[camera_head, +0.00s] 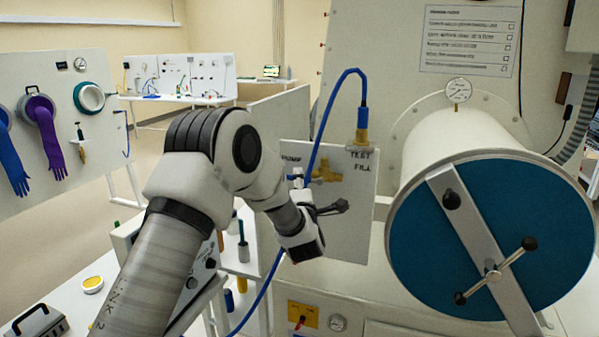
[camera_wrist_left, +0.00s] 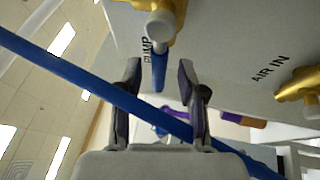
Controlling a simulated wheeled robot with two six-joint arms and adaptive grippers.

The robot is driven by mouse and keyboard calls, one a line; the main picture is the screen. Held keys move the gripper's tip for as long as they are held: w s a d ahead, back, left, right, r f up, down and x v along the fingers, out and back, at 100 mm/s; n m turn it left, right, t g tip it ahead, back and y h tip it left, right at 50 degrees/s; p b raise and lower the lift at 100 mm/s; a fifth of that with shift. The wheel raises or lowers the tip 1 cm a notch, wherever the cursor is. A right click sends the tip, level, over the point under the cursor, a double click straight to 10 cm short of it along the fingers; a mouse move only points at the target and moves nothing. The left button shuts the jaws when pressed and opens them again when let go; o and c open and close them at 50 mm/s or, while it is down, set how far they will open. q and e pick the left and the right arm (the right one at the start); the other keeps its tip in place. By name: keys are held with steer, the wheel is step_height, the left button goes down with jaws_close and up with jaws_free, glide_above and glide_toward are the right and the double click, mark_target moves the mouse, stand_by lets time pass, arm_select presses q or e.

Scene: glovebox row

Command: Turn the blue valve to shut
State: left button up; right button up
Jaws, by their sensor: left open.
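The blue valve handle (camera_wrist_left: 158,72) shows in the left wrist view as a narrow blue lever below a silver stem and a brass body, beside the word PUMP. In the head view a small bit of blue (camera_head: 293,177) shows by the PUMP label, mostly hidden by my arm. My left gripper (camera_wrist_left: 160,75) is open, with one finger on each side of the lever; I cannot tell whether either touches it. In the head view the left gripper (camera_head: 328,209) is in front of the panel, its dark fingers partly showing. My right gripper is not in view.
A blue hose (camera_wrist_left: 85,82) crosses the left wrist view close to my fingers. The panel (camera_head: 355,220) has brass fittings (camera_head: 325,170), labels TEST and FILL, and a hose (camera_head: 322,135). A large blue round door (camera_head: 440,255) with a bar handle stands at the right.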

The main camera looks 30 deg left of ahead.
arm_select(q)
steer(key=shift+w+a+r, duration=0.3)
steer(key=shift+w+a, duration=0.05)
steer(key=shift+w, duration=0.15)
steer(key=shift+w+a, duration=0.1)
steer(key=shift+a, duration=0.25)
steer(key=shift+a+f, duration=0.1)
steer(key=shift+a, duration=0.2)
steer(key=shift+d, duration=0.25)
jaws_close()
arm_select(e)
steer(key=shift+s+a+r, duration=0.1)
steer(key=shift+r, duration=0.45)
arm_select(q)
steer(key=shift+f, duration=0.1)
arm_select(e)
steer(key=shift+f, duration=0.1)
